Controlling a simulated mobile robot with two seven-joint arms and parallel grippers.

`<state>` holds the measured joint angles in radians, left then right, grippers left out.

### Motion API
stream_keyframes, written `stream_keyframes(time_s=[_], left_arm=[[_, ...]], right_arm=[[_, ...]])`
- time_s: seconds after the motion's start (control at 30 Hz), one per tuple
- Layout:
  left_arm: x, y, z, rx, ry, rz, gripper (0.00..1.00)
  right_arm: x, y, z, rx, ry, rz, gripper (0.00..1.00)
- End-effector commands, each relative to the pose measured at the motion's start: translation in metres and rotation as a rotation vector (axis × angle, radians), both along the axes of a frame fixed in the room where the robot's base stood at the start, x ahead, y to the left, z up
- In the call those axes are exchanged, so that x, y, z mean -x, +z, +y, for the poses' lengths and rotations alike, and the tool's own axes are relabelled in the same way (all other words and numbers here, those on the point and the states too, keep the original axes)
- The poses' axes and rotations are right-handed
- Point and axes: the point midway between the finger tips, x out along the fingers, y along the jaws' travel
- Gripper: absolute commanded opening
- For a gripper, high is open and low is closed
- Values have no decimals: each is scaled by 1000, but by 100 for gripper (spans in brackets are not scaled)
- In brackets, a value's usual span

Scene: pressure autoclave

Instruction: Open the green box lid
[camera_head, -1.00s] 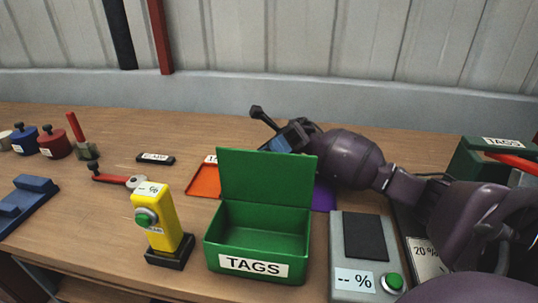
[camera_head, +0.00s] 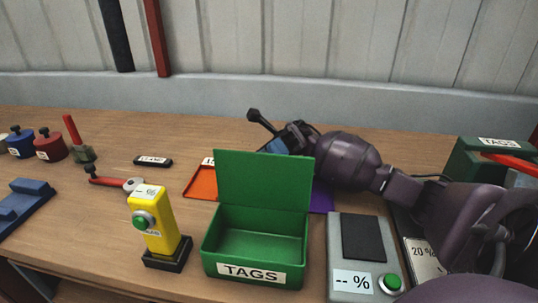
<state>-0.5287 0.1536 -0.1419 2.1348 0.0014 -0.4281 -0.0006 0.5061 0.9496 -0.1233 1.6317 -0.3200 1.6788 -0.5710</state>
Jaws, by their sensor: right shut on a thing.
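The green box (camera_head: 226,262) labelled TAGS stands on the workbench, and its inside shows bare and green. Its green lid (camera_head: 264,181) stands up about vertical at the back edge, so the box is open. My right gripper (camera_head: 268,127) is behind and above the lid's top edge, its arm coming in from the right. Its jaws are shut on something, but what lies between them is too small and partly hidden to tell. The lid hides part of the area below the gripper. My left gripper is out of view.
A yellow device (camera_head: 152,222) with a green button stands left of the box. A grey device (camera_head: 345,254) with a dark pad stands close on its right. Orange (camera_head: 201,183) and purple (camera_head: 321,196) trays lie behind. Another green TAGS box (camera_head: 470,162) is at the right.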

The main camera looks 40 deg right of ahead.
Motion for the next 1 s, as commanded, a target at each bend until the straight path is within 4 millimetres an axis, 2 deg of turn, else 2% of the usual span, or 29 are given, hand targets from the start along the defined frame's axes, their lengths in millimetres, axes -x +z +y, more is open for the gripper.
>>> stream_keyframes(time_s=[0.03,0.7,0.73,0.9,1.0], left_arm=[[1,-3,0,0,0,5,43],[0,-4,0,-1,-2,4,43],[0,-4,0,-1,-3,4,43],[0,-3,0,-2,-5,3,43],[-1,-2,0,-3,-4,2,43]], right_arm=[[0,-9,0,9,2,10,0],[-1,-11,-1,8,2,11,0],[-1,-11,-1,8,2,11,32],[-1,-8,-1,5,1,9,56],[-1,-6,-1,5,1,5,56]])
